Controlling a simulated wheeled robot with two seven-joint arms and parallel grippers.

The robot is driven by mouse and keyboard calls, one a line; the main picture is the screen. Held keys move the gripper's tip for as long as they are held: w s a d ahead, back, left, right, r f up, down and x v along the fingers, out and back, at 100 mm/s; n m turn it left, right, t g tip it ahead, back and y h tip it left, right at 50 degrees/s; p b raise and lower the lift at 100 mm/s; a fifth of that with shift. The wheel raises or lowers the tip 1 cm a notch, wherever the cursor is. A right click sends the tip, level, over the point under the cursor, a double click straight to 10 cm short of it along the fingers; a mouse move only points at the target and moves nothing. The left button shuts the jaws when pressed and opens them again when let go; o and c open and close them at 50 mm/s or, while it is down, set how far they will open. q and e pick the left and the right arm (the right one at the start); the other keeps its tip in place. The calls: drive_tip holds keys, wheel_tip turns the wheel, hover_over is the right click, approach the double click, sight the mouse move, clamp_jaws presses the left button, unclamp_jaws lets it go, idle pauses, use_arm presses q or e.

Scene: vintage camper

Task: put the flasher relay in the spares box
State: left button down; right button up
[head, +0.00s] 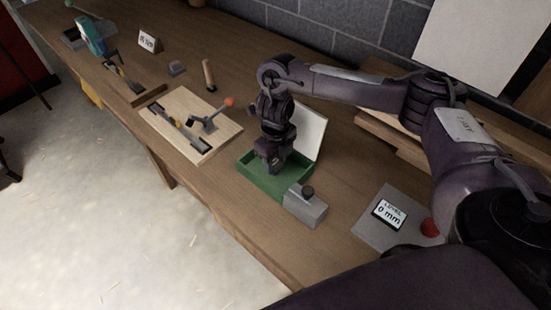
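The green box (262,184), which I take to be the spares box, stands open on the wooden bench with a white panel, perhaps its lid, raised at its back. My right gripper (273,168) points down over the box, with its tip at or inside the rim. The fingers are dark and small, so I cannot tell whether they are open or hold anything. I cannot make out the flasher relay for certain; it may be hidden by the gripper or the box wall. My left gripper is not in view.
A grey block with a black knob (306,207) stands against the box's near right side. A grey panel reading "0 mm" (371,226) with a red button lies right.

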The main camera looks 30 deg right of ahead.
sight(275, 162)
drive_tip(key=shift+o, duration=0.3)
drive_tip(key=shift+r, duration=0.15)
drive_tip(key=shift+r, duration=0.25)
wheel_tip(275, 162, up, 12)
drive_tip(key=p, duration=0.2)
drive_tip(key=shift+f, duration=0.2)
